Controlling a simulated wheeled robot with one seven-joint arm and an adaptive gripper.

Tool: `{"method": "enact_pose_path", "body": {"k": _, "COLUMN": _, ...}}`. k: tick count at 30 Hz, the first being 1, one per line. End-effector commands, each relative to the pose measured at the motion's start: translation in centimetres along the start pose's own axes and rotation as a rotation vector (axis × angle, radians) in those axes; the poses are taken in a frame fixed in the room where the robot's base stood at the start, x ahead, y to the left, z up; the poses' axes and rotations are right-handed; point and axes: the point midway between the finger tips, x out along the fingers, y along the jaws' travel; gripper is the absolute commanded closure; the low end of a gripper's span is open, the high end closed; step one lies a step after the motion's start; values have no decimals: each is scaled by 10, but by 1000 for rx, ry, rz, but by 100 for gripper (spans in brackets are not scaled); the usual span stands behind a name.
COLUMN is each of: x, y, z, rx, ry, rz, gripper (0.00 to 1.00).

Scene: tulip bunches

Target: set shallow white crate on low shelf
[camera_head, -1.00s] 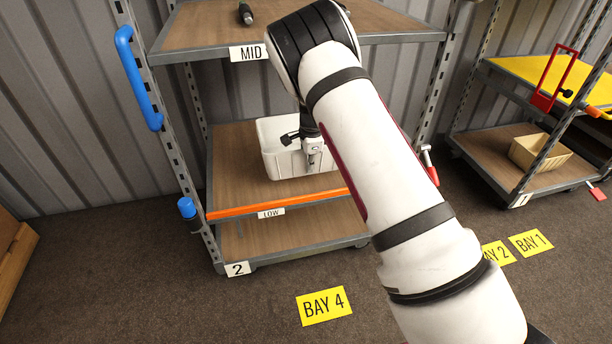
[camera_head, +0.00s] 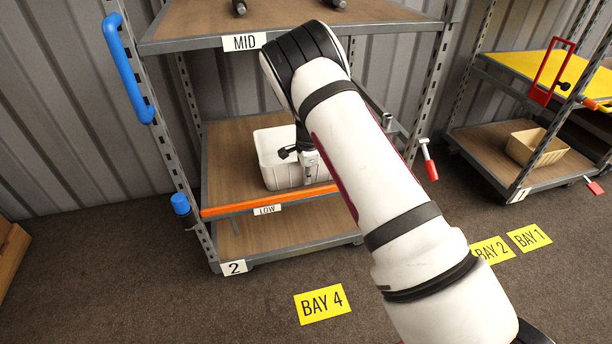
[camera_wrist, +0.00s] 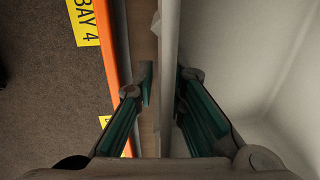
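The shallow white crate (camera_head: 279,178) is on the brown low shelf (camera_head: 228,172) of the bay 2 rack, close behind its orange front edge. It looks level. My gripper (camera_head: 309,166) is at the crate's front wall. In the wrist view, the crate (camera_wrist: 235,60) fills the right side, and its wall runs between the two fingers of my gripper (camera_wrist: 166,88). The right finger is inside, close to the wall. The left finger is outside, with a narrow gap to the wall. My arm hides part of the crate's right side.
The mid shelf (camera_head: 200,28) hangs above, with dark items on it. A blue handle (camera_head: 125,65) is on the left upright. A red-handled part (camera_head: 429,162) sticks out at right. A second rack holds a tan crate (camera_head: 538,148). The floor in front is clear.

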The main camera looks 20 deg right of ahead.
Motion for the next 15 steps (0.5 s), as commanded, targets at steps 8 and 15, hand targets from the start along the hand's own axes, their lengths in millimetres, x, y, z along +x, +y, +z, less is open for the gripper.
{"method": "enact_pose_path", "body": {"k": 8, "x": 0, "y": 0, "z": 0, "rx": 0, "ry": 0, "rz": 0, "gripper": 75}}
{"method": "enact_pose_path", "body": {"k": 15, "x": -17, "y": -1, "z": 1, "rx": -1, "ry": -1, "rz": 0, "gripper": 75}}
